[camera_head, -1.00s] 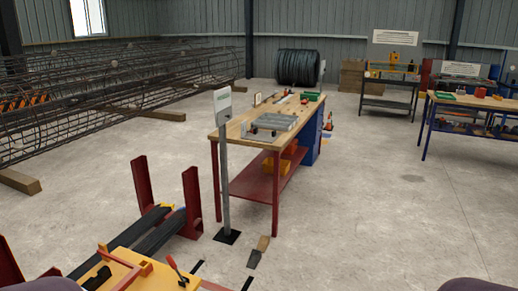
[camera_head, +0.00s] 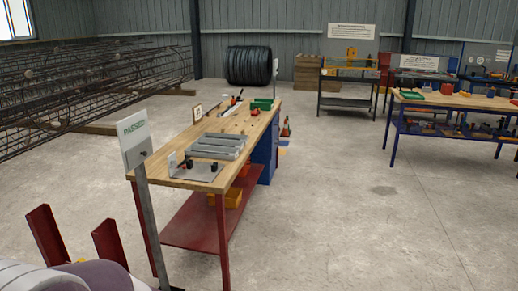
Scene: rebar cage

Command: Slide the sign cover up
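A sign (camera_head: 135,144) stands on a grey post (camera_head: 152,228) at the left, in front of the wooden workbench's near left corner. Its upper part reads "PASSED" in green on white. Below is a plain light panel with a small dark knob (camera_head: 143,154), which looks like the cover. A white and grey rounded part of my own arm shows at the lower left, below and left of the sign. Neither gripper is in view.
The wooden workbench (camera_head: 180,183) with grey metal parts and small tools stands just behind the sign. Red uprights (camera_head: 47,235) stand at the lower left. Rebar cages (camera_head: 90,85) lie at the back left. Open concrete floor (camera_head: 340,230) fills the right.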

